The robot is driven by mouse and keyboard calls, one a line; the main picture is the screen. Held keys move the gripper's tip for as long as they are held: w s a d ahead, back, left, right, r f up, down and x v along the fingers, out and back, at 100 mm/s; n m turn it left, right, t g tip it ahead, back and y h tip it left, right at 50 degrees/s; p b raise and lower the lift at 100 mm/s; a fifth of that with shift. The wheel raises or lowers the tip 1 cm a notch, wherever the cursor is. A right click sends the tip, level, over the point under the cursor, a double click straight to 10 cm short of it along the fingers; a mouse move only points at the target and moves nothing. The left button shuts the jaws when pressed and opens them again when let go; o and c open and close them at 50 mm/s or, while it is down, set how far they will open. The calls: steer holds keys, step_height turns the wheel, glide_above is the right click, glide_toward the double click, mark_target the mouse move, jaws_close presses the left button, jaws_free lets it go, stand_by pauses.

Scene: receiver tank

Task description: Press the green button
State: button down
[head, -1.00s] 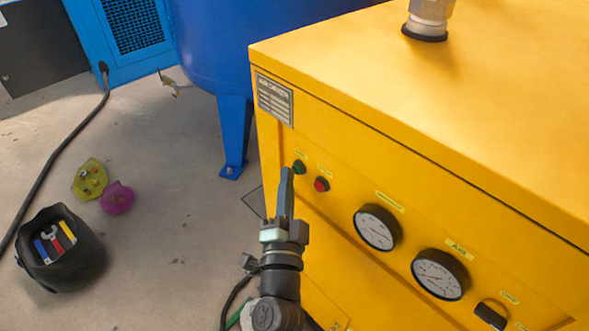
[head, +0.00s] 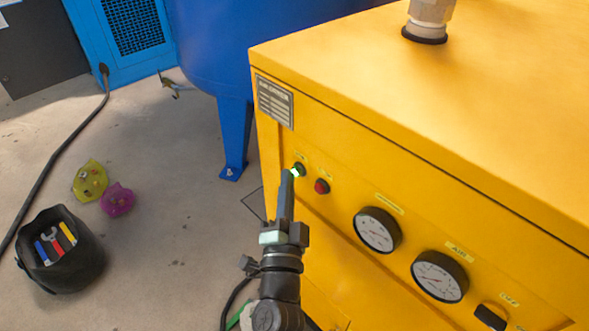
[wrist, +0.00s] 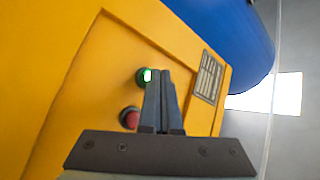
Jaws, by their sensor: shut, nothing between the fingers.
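The green button (head: 299,169) sits at the upper left of the yellow machine's front panel, and its face is lit bright. It also shows lit in the wrist view (wrist: 145,76), just left of my fingertips. My gripper (head: 287,173) is shut and empty, with its tips right at the button's left edge in the head view. The fingertips also show in the wrist view (wrist: 164,74). I cannot tell whether they touch the button.
A red button (head: 322,186) is close to the right of the green one. Two gauges (head: 377,231) (head: 440,276) and a black switch (head: 490,317) lie further right. A blue tank (head: 235,70) stands behind. A black tool bucket (head: 62,262) is on the floor, left.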

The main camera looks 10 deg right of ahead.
steer(key=shift+s+a, duration=0.35)
steer(key=shift+a, duration=0.1)
steer(key=shift+s+a+p, duration=0.75)
steer(key=shift+a+p, duration=0.2)
steer(key=shift+a, duration=0.05)
steer(key=shift+s+a+p, duration=0.7)
steer(key=shift+a+p, duration=0.2)
steer(key=shift+a, duration=0.1)
